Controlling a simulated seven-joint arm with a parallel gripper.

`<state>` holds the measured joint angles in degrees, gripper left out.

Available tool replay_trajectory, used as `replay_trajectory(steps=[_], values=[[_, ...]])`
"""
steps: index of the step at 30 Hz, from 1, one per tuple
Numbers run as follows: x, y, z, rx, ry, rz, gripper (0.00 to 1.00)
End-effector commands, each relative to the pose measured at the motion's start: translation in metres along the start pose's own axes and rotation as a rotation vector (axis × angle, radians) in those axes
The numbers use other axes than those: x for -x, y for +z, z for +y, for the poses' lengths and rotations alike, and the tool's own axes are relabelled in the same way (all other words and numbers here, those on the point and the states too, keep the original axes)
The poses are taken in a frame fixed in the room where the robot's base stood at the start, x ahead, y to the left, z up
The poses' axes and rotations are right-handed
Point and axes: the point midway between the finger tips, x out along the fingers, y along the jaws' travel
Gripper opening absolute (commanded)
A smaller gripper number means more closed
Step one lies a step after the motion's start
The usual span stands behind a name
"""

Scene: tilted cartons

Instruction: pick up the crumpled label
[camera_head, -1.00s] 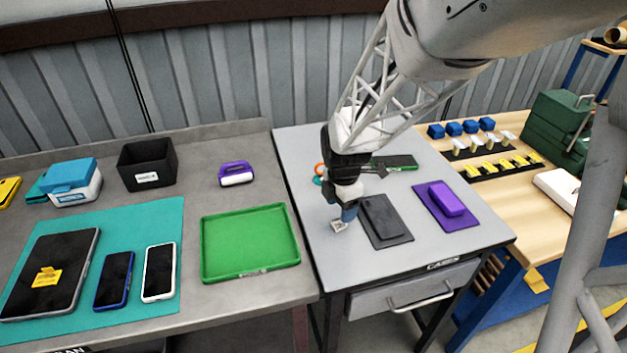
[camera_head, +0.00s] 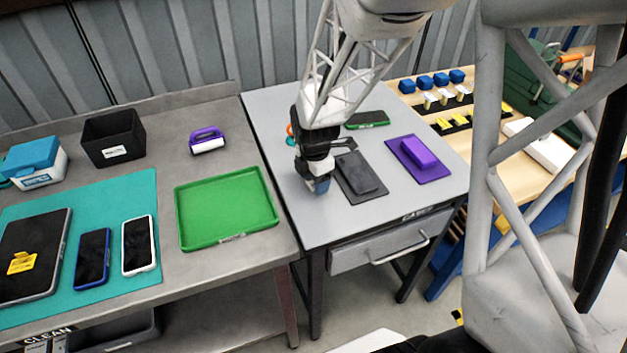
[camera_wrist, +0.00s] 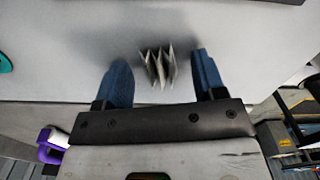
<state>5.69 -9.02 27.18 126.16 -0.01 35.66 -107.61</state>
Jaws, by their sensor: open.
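The crumpled label (camera_wrist: 158,66) is a small, pale, pleated piece that shows in the wrist view on the grey table top. It sits between my two blue fingertips, nearer the right one, with a gap on each side. My gripper (camera_wrist: 163,80) is open and holds nothing. In the head view my gripper (camera_head: 319,186) points down over the left part of the grey table (camera_head: 330,218), and the label is hidden behind it there.
A dark grey pad with a block (camera_head: 358,176) lies just right of my gripper. A purple pad with a block (camera_head: 419,158) lies farther right. A green tray (camera_head: 226,207) lies on the bench to the left. A dark, green-edged device (camera_head: 367,120) lies behind.

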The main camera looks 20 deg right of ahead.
Motion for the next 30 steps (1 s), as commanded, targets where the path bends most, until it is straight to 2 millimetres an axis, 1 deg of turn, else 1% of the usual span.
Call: replay_trajectory(steps=[6,7,17,30], values=[[0.0001,0.0,0.0,0.0,0.0,0.0,0.64],[0.0001,0.0,-0.0001,0.0,0.0,0.0,0.62],[0.0001,0.0,-0.0001,0.0,0.0,0.0,0.12],[0.003,0.0,0.0001,0.0,0.0,0.0,0.11]])
